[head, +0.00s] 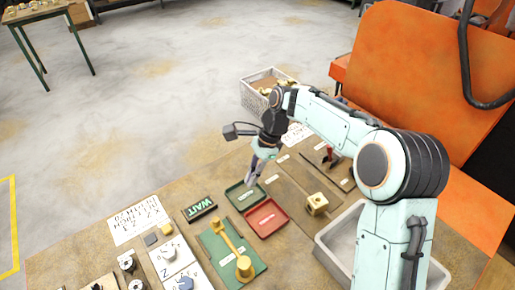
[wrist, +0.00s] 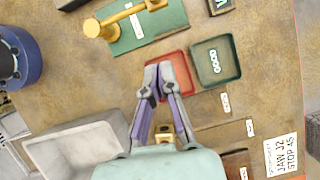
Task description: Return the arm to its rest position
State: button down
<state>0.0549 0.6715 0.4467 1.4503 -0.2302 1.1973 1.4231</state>
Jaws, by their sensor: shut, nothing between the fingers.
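My arm, pale mint with dark joints, reaches from the lower right over the bench in the head view. My gripper (head: 252,182) points down above the small green tray (head: 235,206) and is shut and empty. In the wrist view my gripper (wrist: 164,72) has its fingertips together, in front of the red tray (wrist: 184,66). The red tray also shows in the head view (head: 280,222), just nearer than the green one. Both trays hold only a white label that I can see.
A brass block (head: 317,204) sits on the bench right of the red tray, near a grey bin (head: 335,248). A WAIT sign (head: 200,208) lies left. A crate (head: 256,100) stands at the back.

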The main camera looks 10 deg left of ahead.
jog(key=s+d+r+t+h, duration=0.1)
jog(key=s+d+r+t, duration=0.1)
jog(key=s+d+r, duration=0.3)
jog(key=s+d+r+t+h, duration=0.1)
jog(key=s+d+r+t, duration=0.15)
jog(key=r, duration=0.45)
jog(key=s+d+f+n, duration=0.2)
jog(key=s+n, duration=0.1)
jog(key=s, duration=0.3)
jog(key=s+d+f+n+g, duration=0.1)
jog(key=s+d+f+n, duration=0.1)
jog(key=s, duration=0.4)
jog(key=s+d+f+n+g, duration=0.1)
jog(key=s+d+f+n, duration=0.2)
jog(key=s+n, duration=0.3)
jog(key=shift+d+h, duration=0.3)
jog(key=shift+d, duration=0.2)
jog(key=c, duration=1.8)
grip_release()
jog(key=shift+f, duration=0.1)
